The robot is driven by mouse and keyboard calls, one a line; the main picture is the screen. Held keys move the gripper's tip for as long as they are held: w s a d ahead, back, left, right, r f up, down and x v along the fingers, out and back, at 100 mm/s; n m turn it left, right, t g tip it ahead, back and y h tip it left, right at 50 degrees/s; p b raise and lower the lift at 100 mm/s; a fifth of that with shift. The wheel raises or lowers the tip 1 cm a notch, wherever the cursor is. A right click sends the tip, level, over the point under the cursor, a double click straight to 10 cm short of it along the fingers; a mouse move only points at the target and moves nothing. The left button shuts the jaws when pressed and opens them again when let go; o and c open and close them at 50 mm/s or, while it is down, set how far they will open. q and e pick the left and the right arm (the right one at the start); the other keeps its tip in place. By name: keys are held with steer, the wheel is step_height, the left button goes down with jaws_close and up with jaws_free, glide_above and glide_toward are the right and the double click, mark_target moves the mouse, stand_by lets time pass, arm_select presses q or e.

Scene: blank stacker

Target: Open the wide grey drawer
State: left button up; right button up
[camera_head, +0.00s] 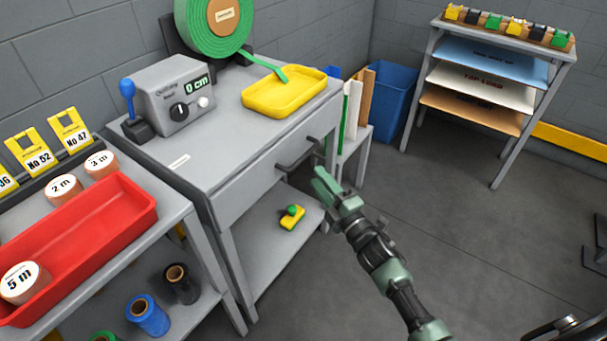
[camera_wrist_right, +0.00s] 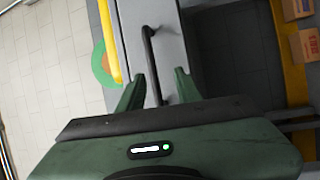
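The wide grey drawer (camera_head: 252,190) is in the front of the grey workbench, under its top, and looks shut. Its dark bar handle (camera_head: 297,154) sticks out from the front. My right gripper (camera_head: 322,180) is open just in front of the handle, near its right part. In the right wrist view the handle (camera_wrist_right: 151,65) runs in between the two spread green fingers (camera_wrist_right: 157,90). I cannot tell whether a finger touches it. My left gripper is not in view.
On the workbench stand a grey box with a "0 cm" display (camera_head: 178,100), a yellow tray (camera_head: 284,92) and a green roll (camera_head: 212,25). A red tray (camera_head: 130,222) is on the left table. A blue bin (camera_head: 388,95) stands behind. The floor at right is mostly clear.

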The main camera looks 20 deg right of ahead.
mark_target(304, 155)
steer(key=shift+n, duration=0.3)
steer(key=x, duration=0.4)
steer(key=r+x, duration=0.1)
steer(key=x, duration=0.3)
steer(key=shift+a+r, duration=0.15)
steer(key=shift+r, duration=0.05)
jaws_close()
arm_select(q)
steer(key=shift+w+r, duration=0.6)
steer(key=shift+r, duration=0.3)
arm_select(e)
steer(key=shift+f, duration=0.1)
